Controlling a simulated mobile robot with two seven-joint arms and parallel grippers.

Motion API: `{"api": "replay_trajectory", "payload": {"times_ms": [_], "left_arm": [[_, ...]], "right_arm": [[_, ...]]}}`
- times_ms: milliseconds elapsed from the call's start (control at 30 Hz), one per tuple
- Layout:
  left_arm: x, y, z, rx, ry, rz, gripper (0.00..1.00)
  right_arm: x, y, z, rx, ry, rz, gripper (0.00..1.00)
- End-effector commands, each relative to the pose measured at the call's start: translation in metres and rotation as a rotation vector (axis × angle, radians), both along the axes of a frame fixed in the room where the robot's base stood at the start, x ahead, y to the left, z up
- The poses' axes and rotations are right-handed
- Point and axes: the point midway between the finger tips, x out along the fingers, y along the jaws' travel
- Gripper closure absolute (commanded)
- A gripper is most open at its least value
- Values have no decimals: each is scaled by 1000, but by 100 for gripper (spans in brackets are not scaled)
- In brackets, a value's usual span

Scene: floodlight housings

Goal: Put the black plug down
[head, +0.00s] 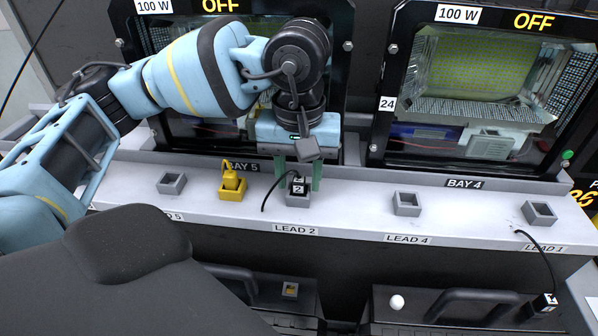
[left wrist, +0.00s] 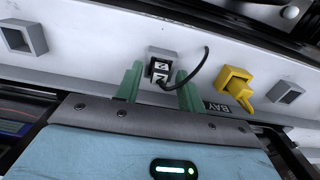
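The black plug (head: 298,187) with a white label reading 2 sits in the grey square holder (head: 298,200) above the LEAD 2 label. Its black cable curves off to the left in the head view. In the left wrist view the plug (left wrist: 160,68) shows between the green fingers, with a gap on each side. My left gripper (head: 298,178) is open around the plug from above; its fingers (left wrist: 160,80) seem not to touch it. My right gripper is not in view.
A yellow plug (head: 232,181) stands in a yellow holder to the left. Empty grey holders (head: 171,184), (head: 406,204) and (head: 539,213) line the ledge. Another black plug (head: 544,303) lies lower right.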

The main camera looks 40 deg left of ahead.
Motion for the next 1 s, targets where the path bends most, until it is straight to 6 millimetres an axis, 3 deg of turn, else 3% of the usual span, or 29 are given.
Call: {"api": "replay_trajectory", "payload": {"times_ms": [267,700,1000], "left_arm": [[0,0,8,1,-3,1,61],[-1,-1,92,-1,-10,-1,61],[0,0,123,1,-3,-1,61]], "right_arm": [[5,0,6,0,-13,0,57],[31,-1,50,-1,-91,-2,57],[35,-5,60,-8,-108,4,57]]}}
